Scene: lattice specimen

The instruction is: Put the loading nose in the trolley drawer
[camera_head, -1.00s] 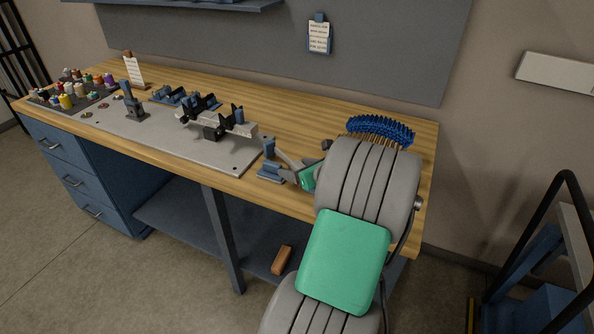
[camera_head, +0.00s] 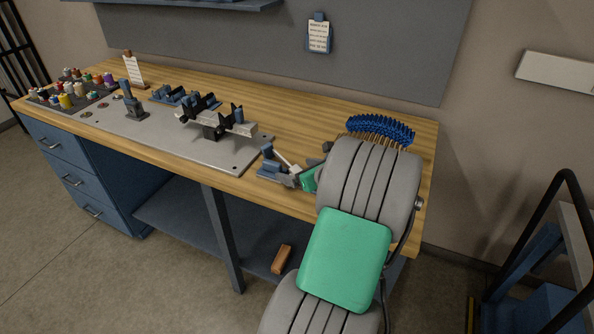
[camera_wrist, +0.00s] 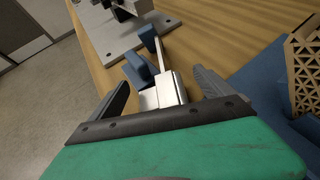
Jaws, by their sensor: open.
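I take the loading nose to be the silver-white block with a pale rod (camera_wrist: 166,92) between my fingers in the wrist view; I cannot be sure of this. The rod reaches up to a blue end piece (camera_wrist: 147,34), and a blue block (camera_wrist: 138,70) lies beside it. In the head view the pale rod (camera_head: 287,160) and blue parts (camera_head: 267,170) show at the bench's front edge. My gripper (camera_wrist: 160,82) is open, its dark fingers on either side of the silver block. The trolley (camera_head: 545,300) stands at the lower right; its drawer cannot be made out.
Blue drawers (camera_head: 75,180) are at the left. A tan lattice (camera_wrist: 304,70) stands close at right in the wrist view.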

